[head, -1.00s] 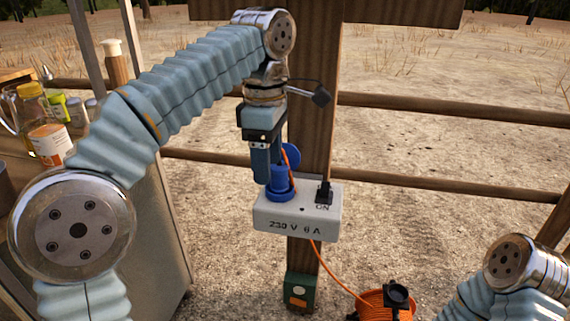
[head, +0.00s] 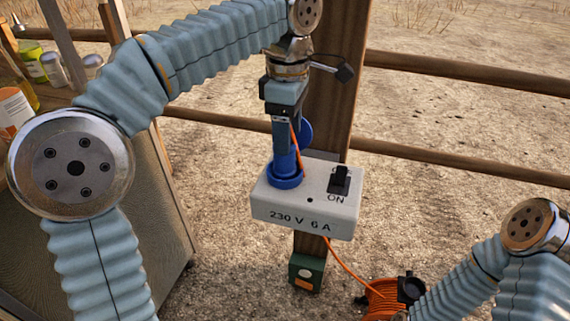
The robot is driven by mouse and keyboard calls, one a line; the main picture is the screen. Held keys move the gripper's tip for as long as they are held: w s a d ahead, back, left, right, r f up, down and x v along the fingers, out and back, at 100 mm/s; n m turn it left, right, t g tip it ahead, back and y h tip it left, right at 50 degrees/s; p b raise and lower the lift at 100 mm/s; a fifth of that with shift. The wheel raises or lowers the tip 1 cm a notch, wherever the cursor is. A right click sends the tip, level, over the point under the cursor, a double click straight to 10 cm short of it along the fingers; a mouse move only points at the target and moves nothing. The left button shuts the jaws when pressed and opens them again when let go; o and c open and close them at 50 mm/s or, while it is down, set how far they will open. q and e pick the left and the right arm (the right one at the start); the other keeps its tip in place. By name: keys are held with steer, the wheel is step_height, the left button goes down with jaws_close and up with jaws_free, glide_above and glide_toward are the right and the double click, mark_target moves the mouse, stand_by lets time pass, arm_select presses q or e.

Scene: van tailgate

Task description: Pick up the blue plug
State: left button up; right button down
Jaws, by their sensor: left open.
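The blue plug (head: 285,164) stands upright in the blue socket ring (head: 287,182) on top of a grey box (head: 275,211) marked "230 V 6 A". An orange cord (head: 297,147) runs up beside it. My left gripper (head: 284,150) points down at the plug, its jaws open. Its fingers overlap the plug's upper part in the head view, and I cannot tell whether they touch it. A round blue lid (head: 305,132) stands up behind the plug. My right arm shows at the lower right, but its gripper is not in view.
A black switch (head: 339,180) marked "ON" stands on the box, right of the plug. The wooden post (head: 337,105) rises close behind. A green box (head: 306,274) and an orange cable reel (head: 383,298) are below. A cabinet with bottles is at left.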

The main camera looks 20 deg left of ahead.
arm_select(q)
steer(key=f, duration=0.4)
steer(key=f+b, duration=0.1)
steer(key=f, duration=0.1)
steer(key=shift+s+a, duration=0.2)
steer(key=shift+a, duration=0.05)
steer(key=shift+r, duration=0.1)
steer(key=c, duration=1)
steer(key=shift+r, duration=0.45)
step_height(320, 180, up, 3)
steer(key=shift+s+d+f+p, duration=0.1)
steer(key=shift+p, duration=0.2)
steer(key=s+d+r, duration=0.1)
steer(key=s+r, duration=0.2)
steer(key=s, duration=0.1)
steer(key=s+d+r, duration=0.1)
steer(key=s+r, duration=0.2)
steer(key=s, duration=0.2)
steer(key=s+d+r, duration=0.1)
steer(key=s+r, duration=0.2)
steer(key=s, duration=0.1)
steer(key=shift+s+d+r, duration=0.15)
steer(key=shift+s+d, duration=0.05)
steer(key=shift+w+p, duration=0.1)
steer(key=shift+p, duration=0.2)
